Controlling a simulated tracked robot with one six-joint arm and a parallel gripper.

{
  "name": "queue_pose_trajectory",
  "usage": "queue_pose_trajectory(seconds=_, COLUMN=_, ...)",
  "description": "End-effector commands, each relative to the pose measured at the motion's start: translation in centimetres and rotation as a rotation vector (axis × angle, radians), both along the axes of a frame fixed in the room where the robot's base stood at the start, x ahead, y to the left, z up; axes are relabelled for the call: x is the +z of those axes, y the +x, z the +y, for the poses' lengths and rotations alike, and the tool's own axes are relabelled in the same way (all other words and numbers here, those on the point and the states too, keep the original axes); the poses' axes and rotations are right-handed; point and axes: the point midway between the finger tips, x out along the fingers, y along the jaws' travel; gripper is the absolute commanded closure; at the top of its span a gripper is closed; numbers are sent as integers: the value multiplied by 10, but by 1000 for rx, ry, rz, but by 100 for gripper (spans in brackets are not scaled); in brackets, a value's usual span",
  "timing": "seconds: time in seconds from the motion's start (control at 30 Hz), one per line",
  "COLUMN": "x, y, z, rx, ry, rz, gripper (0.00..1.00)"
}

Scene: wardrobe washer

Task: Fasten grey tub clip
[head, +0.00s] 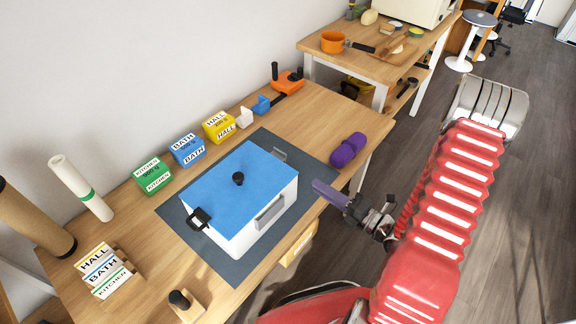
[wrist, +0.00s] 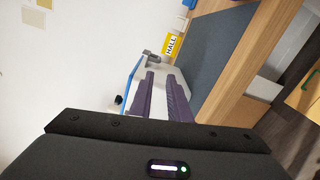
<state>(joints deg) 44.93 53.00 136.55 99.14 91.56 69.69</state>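The white tub (head: 245,232) with a blue lid (head: 225,180) and black knob stands on a dark mat. A grey clip (head: 279,154) is at its far right end; it also shows in the wrist view (wrist: 151,57), sticking out past the lid. Whether it is fastened is unclear. A black clip (head: 198,218) is at the near left end, and a grey handle (head: 269,213) is on the side facing my arm. My gripper (head: 320,188), with purple fingers (wrist: 161,78), is open and empty beside the tub's right side, apart from the clip.
Green, blue and yellow labelled boxes (head: 219,127) stand along the wall. A purple roll (head: 347,149) lies on the table near the right edge. An orange tool (head: 287,82) is at the back. The mat (head: 306,177) is bare right of the tub.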

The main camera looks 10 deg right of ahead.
Motion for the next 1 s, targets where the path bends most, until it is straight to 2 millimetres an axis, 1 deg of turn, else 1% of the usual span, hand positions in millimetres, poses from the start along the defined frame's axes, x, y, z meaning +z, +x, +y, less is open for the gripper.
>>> queue_pose_trajectory(seconds=0.33, x=0, y=0, z=1, rx=2, ry=1, rz=1, gripper=84)
queue_pose_trajectory(seconds=0.47, x=0, y=4, z=3, rx=3, ry=0, rz=0, gripper=84)
queue_pose_trajectory(seconds=0.67, x=0, y=15, z=12, rx=5, ry=0, rz=0, gripper=84)
queue_pose_trajectory(seconds=1.0, x=0, y=44, z=33, rx=5, ry=-1, rz=-1, gripper=84)
